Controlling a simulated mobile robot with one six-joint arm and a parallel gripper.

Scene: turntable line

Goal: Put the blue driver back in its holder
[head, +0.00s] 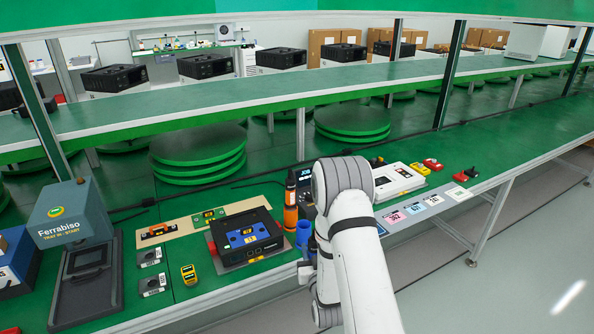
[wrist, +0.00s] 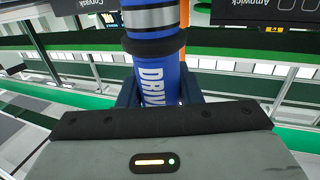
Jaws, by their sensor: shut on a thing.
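The blue driver (wrist: 158,75) fills the middle of the wrist view, with white lettering and a silver band between black rings. My gripper (wrist: 160,98) is shut on it, with a dark finger on each side. In the head view, a short blue cylinder (head: 303,233) shows just left of my arm, beside the orange driver (head: 290,205), which stands upright. I cannot tell whether this cylinder is the holder or part of the blue driver. My arm hides most of the gripper in the head view. The driver's lower end is hidden.
A black unit with a blue panel (head: 247,237) lies left of the drivers. A yellow-black item (head: 189,274) and small grey blocks lie farther left, near a Ferrabiso box (head: 70,215). A white device (head: 399,180) and coloured cards (head: 413,205) are right of my arm.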

